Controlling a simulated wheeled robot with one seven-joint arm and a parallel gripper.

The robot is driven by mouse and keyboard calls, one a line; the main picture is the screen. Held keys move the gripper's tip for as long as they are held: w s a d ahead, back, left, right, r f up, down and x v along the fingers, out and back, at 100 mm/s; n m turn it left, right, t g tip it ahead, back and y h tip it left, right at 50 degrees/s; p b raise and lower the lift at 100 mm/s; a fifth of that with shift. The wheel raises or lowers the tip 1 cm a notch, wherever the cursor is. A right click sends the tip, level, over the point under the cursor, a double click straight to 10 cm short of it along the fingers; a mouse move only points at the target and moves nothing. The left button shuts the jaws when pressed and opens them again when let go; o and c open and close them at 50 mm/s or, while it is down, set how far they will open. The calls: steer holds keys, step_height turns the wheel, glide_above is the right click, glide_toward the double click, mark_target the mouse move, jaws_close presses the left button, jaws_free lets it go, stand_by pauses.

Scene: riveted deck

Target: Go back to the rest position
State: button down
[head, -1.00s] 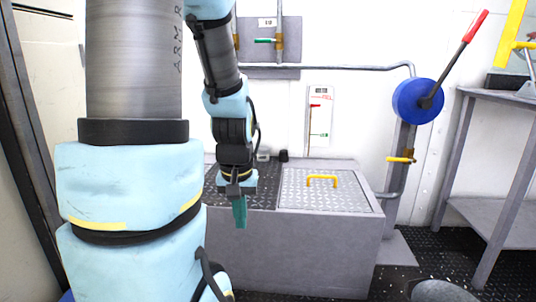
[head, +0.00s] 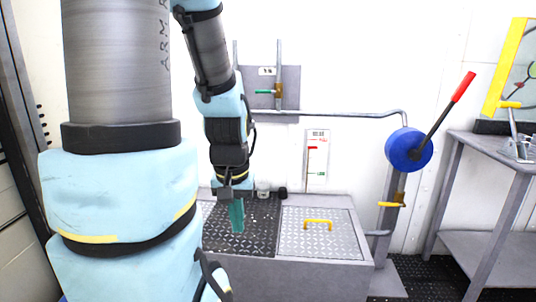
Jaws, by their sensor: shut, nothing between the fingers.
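My gripper (head: 237,217) shows in the head view with teal fingers pointing down. It is shut and empty. It hangs in front of the dark left part of the grey deck box's top (head: 262,232); the height above it is hard to tell. My arm fills the left of the view and hides part of the box's left side.
The box (head: 300,282) has a bright tread-plate hatch with a yellow handle (head: 318,222). Small items (head: 263,189) stand at its back edge. A blue wheel (head: 408,149) with a red-tipped lever is right of it. A grey table (head: 490,160) stands at the far right.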

step_height(320, 180, up, 17)
steer(key=p, duration=1.4)
steer(key=shift+r+p, duration=0.15)
steer(key=shift+p, duration=0.25)
